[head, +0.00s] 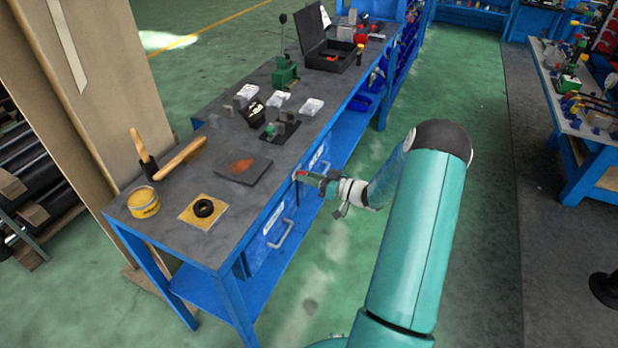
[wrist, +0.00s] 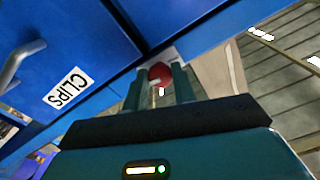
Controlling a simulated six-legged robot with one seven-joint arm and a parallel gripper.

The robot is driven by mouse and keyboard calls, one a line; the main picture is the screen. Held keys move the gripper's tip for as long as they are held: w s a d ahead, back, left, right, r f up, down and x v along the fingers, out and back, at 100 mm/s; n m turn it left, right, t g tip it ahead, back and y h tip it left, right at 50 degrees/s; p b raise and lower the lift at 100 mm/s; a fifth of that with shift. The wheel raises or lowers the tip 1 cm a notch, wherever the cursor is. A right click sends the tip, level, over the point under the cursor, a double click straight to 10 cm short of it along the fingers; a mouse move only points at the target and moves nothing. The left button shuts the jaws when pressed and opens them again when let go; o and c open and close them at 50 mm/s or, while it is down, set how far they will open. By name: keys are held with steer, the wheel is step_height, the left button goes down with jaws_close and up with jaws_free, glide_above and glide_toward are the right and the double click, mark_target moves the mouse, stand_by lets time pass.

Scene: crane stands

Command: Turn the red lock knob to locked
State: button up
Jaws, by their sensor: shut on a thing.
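The red lock knob (wrist: 160,73) shows in the wrist view on the blue front of the workbench, between the drawers. My gripper (wrist: 158,83) is shut on it, with one dark green finger on each side. A small pale mark shows just below the knob; I cannot tell the knob's turned position from it. In the head view my gripper (head: 307,177) reaches the bench front from the right, just below the top edge. A bit of red shows at its tip; the rest of the knob is hidden.
The workbench top (head: 225,215) bears a yellow tin (head: 143,203), a black ring on a tan plate, a dark plate and a green vise (head: 285,73). Green floor lies open right of the bench.

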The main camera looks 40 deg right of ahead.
steer(key=shift+d+n, duration=0.1)
steer(key=shift+n, duration=0.4)
steer(key=shift+s, duration=0.1)
steer(key=o, duration=1)
steer(key=v, duration=1.3)
steer(key=shift+s+d, duration=0.1)
steer(key=shift+s, duration=0.2)
